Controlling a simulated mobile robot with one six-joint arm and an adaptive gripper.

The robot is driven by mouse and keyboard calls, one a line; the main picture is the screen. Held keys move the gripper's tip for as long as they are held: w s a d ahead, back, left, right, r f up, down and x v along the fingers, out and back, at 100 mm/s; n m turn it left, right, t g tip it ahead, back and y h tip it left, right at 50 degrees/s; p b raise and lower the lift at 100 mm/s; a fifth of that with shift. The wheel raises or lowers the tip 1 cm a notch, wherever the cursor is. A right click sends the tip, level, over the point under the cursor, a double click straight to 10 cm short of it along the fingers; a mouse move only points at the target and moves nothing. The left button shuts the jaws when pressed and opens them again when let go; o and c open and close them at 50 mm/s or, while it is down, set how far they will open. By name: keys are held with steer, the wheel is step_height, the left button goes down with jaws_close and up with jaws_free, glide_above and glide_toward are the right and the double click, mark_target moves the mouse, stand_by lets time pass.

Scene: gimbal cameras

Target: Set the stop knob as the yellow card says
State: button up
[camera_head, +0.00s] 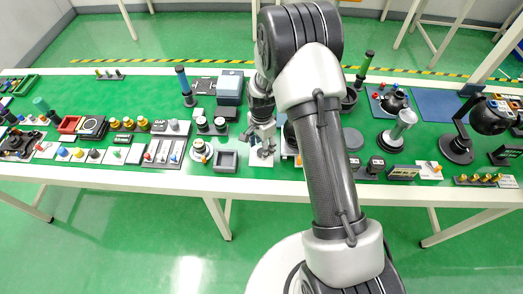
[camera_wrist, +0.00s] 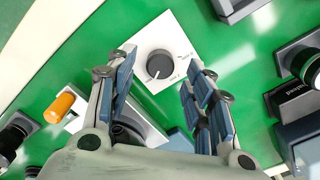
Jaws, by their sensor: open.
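A round dark grey knob (camera_wrist: 160,64) sits on a square white plate (camera_wrist: 178,42) with small printed marks in the wrist view. A light line on the knob points toward the lower left of that picture. The printing is too small to read. My gripper (camera_wrist: 162,60) is open, its two fingers apart on the left and right of the knob and not visibly touching it. In the head view my gripper (camera_head: 263,137) hangs over the white plate (camera_head: 262,161) near the table's front edge. I cannot make out a yellow card in either view.
A dark square tray (camera_head: 225,161) stands left of the plate, and a blue-grey box (camera_head: 230,87) behind it. An orange cylinder (camera_wrist: 60,107) shows at the left in the wrist view. Several knobs and switches line the table; bare green surface lies around the plate.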

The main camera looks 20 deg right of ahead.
steer(key=shift+f, duration=1.05)
steer(key=shift+c, duration=0.6)
steer(key=c, duration=1)
